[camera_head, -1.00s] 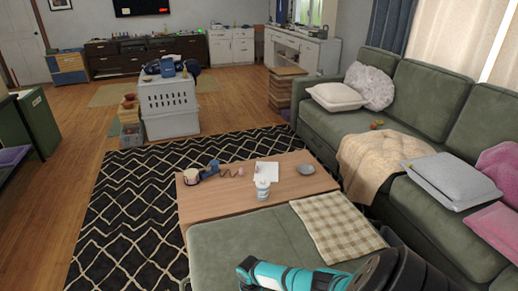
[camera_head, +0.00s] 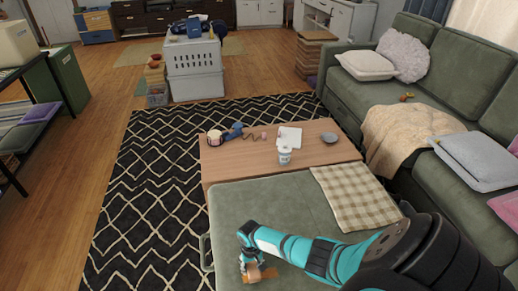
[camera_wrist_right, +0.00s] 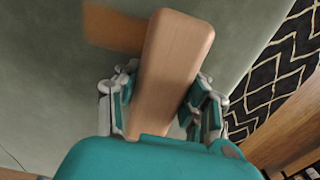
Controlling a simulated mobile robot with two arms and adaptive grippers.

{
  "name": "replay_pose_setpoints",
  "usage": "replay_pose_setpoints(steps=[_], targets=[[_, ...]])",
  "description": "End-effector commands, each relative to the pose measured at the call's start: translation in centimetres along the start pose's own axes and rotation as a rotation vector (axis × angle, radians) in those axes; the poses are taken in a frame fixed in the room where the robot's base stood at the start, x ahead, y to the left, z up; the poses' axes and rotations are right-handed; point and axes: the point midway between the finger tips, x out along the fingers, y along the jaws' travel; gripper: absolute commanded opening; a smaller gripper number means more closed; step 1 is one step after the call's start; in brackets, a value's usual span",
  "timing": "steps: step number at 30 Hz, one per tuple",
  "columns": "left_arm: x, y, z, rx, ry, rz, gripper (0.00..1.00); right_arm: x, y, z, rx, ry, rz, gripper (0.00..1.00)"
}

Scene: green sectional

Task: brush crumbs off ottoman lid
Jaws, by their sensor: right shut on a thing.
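The green ottoman lid (camera_head: 265,207) fills the lower middle of the head view. My right gripper (camera_head: 250,268) is low over its near part, pointing down. It is shut on a light wooden piece, probably the brush (camera_head: 262,274). In the right wrist view, the fingers of my right gripper (camera_wrist_right: 163,105) sit on both sides of the wooden piece (camera_wrist_right: 172,65). A blurred brown patch lies beside it over the green surface; I cannot tell if it is part of the brush. I cannot make out crumbs. My left gripper is not in view.
A checked cloth (camera_head: 355,195) covers the lid's right side. Behind the lid, a wooden table (camera_head: 235,160) bears a white cup (camera_head: 284,155), a grey bowl (camera_head: 329,137) and small items. The green sofa (camera_head: 480,72) stands at right. The lid's left part is clear.

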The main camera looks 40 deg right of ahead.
Motion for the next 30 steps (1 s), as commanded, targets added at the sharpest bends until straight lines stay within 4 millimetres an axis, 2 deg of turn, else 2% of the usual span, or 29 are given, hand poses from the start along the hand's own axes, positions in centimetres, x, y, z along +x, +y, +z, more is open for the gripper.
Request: replay_pose_setpoints(steps=[1, 4, 17, 30], targets=[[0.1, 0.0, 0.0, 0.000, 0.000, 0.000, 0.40, 0.2, -0.8, 0.2, 0.000, -0.002, -0.006, 0.15], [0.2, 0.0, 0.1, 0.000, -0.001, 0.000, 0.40, 0.2, -1.3, 0.3, -0.001, -0.002, -0.006, 0.15], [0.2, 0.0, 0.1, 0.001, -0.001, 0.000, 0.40, 0.3, -1.9, 0.5, -0.002, -0.005, -0.008, 0.15], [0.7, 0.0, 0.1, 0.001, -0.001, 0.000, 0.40, 0.2, -5.8, 0.8, -0.003, -0.005, -0.007, 0.15]])
